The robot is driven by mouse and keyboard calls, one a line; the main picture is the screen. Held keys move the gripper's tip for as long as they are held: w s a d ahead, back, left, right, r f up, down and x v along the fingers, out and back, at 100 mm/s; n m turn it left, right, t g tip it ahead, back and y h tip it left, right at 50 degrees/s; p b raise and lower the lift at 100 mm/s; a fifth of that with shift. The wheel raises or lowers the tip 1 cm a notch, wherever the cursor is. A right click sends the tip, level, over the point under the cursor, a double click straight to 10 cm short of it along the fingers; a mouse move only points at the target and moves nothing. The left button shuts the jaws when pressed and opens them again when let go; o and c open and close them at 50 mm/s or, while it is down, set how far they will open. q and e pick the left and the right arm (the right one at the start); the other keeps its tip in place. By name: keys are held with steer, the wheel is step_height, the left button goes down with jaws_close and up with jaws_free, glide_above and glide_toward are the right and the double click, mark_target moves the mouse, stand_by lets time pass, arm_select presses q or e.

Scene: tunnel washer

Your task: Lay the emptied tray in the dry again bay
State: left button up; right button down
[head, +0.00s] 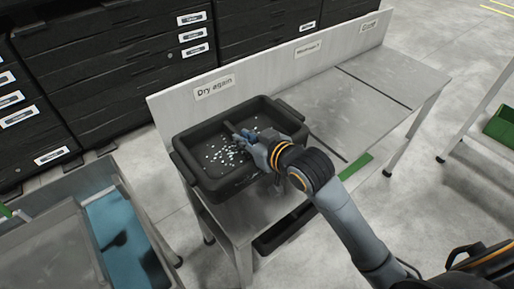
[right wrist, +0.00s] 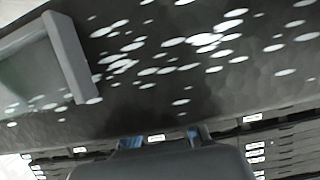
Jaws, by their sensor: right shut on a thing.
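The black tray (head: 205,190) sits at the left end of the grey bench, in front of the "Dry again" sign (head: 214,87). In the right wrist view the gripper's blue fingers (right wrist: 163,138) show in front of the dark, speckled tray surface (right wrist: 190,95). My left gripper is not in view.
The bench top (head: 345,110) right of the tray is clear, with dark strips dividing it. An upright back panel (head: 260,72) carries more signs. Black drawer cabinets (head: 115,60) stand behind. A grey unit with a blue surface (head: 125,240) stands at lower left.

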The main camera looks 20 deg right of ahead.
steer(key=w+d+f, duration=0.1)
steer(key=w+f, duration=0.1)
steer(key=w+d+f, duration=0.1)
steer(key=d+f, duration=0.1)
steer(key=w+d+f, duration=0.1)
steer(key=w+f, duration=0.1)
steer(key=shift+w+d+f, duration=0.3)
steer(key=shift+d, duration=0.1)
steer(key=f, duration=0.3)
steer(key=shift+w+d, duration=0.15)
steer(key=shift+w, duration=0.05)
steer(key=shift+f, duration=0.3)
steer(key=shift+f+b, duration=0.15)
steer(key=shift+b, duration=0.15)
steer(key=c, duration=1.3)
jaws_free()
steer(key=shift+c, duration=0.2)
steer(key=shift+s, duration=0.15)
steer(key=v, duration=1.2)
